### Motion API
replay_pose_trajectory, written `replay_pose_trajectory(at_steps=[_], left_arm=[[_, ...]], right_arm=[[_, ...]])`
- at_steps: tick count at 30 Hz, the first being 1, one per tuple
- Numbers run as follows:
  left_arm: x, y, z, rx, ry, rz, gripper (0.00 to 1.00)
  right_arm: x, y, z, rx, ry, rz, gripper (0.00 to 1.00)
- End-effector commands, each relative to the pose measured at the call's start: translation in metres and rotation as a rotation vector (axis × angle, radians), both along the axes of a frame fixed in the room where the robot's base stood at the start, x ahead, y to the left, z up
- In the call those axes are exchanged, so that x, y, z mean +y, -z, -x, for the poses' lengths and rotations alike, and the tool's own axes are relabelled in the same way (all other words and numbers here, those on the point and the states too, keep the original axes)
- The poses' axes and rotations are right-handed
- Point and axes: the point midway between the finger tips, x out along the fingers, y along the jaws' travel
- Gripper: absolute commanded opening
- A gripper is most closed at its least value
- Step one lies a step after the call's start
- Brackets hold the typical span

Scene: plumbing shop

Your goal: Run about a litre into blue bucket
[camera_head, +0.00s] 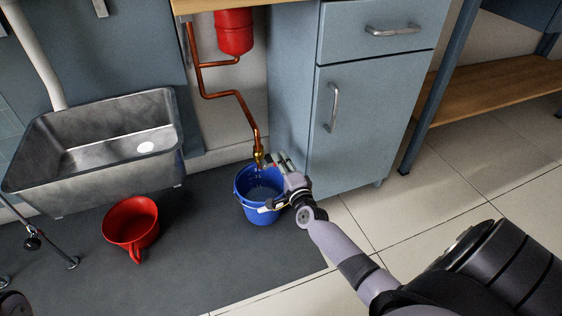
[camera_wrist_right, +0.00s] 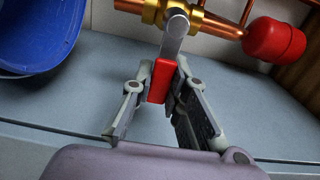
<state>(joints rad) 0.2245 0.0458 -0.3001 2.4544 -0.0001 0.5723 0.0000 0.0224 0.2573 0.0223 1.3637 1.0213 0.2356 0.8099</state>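The blue bucket (camera_head: 247,212) stands upright on the dark mat under a brass tap (camera_head: 259,156) at the end of a copper pipe. Small pale specks below the spout look like drops. A greyish surface shows inside the bucket, but its depth cannot be read. My right gripper (camera_head: 280,162) is at the tap, above the bucket's right rim. In the wrist view my right gripper (camera_wrist_right: 165,75) has its fingers on both sides of the tap's red lever handle (camera_wrist_right: 162,82), apparently closed on it. The bucket's side (camera_wrist_right: 35,35) shows there too. My left gripper is not in view.
A grey-blue cabinet (camera_head: 365,125) stands close to the right. A red vessel (camera_head: 235,32) hangs above. Tiled floor at right is clear.

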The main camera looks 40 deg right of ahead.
Motion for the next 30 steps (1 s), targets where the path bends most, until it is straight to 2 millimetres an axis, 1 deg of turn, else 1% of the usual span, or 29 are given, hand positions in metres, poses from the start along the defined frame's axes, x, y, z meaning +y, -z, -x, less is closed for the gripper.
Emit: replay_pose_trajectory(at_steps=[1, 9, 17, 20, 23, 26, 30], left_arm=[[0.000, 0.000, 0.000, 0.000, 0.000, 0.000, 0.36], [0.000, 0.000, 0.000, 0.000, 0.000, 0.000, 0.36], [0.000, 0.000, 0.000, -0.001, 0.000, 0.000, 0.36], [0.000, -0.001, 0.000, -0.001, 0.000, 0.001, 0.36], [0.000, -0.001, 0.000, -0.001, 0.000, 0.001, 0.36], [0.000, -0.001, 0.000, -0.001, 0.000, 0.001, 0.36], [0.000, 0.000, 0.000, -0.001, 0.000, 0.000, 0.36]], right_arm=[[0.000, 0.001, 0.000, 0.003, -0.001, 0.008, 0.17], [0.000, 0.000, 0.000, 0.001, -0.001, 0.004, 0.35], [0.000, 0.000, 0.000, 0.000, 0.000, 0.002, 0.36], [0.001, 0.000, 0.003, 0.000, -0.001, 0.001, 0.36], [0.004, 0.001, 0.014, 0.002, -0.001, 0.000, 0.36], [0.008, 0.002, 0.031, 0.003, -0.001, -0.002, 0.36], [0.015, 0.002, 0.061, 0.004, -0.001, 0.001, 0.36]])
